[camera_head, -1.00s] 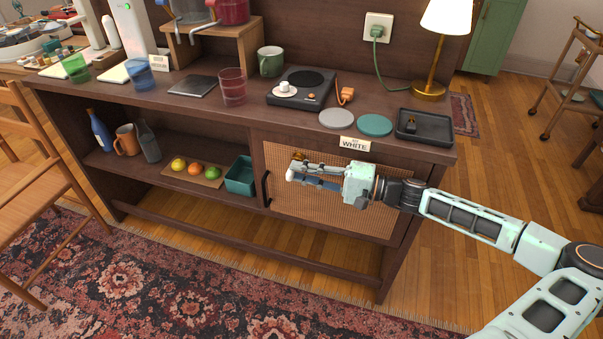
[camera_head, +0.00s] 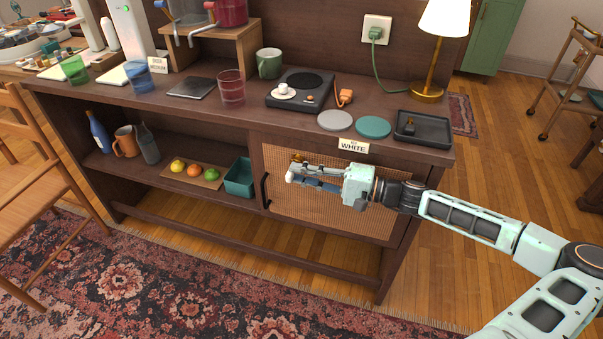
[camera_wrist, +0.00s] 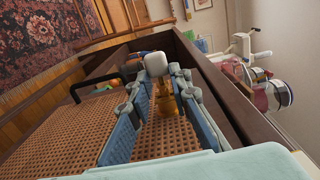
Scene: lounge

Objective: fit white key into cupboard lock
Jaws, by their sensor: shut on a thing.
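The white key (camera_head: 289,178) shows as a pale block at the end of my gripper (camera_head: 298,179), left of my wrist. In the wrist view the white key (camera_wrist: 154,62) sits between the two fingertips of my gripper (camera_wrist: 155,80), which is shut on it. Its shaft cannot be made out. The brass cupboard lock (camera_head: 297,157) is on the woven door (camera_head: 330,216), just above my fingers. The key appears apart from the lock.
A black door handle (camera_head: 265,190) is left of my gripper. A "WHITE" label (camera_head: 353,147) stands on the counter edge above the door. A black tray (camera_head: 423,130) holds a small dark item. A teal bin (camera_head: 239,178) is on the open shelf to the left.

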